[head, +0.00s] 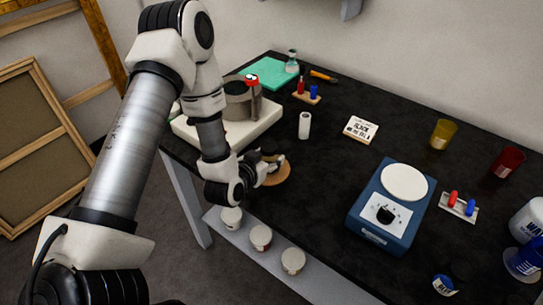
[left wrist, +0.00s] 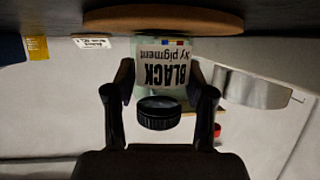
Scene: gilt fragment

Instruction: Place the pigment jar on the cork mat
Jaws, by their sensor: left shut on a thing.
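The pigment jar (left wrist: 163,75), clear with a white label reading "BLACK" and a black lid, is between the fingers of my left gripper (left wrist: 160,85) in the left wrist view, which shows the scene upside down. The gripper is shut on it. The jar's base is at the round brown cork mat (left wrist: 205,20); I cannot tell whether it touches. In the head view my left gripper (head: 268,168) is over the cork mat (head: 283,177) near the table's front edge, and it mostly hides the jar. My right gripper is not in view.
A white-based apparatus (head: 262,118) is behind the gripper. A blue scale-like device (head: 390,225) is to the right. Black tabletop between mat and device is clear.

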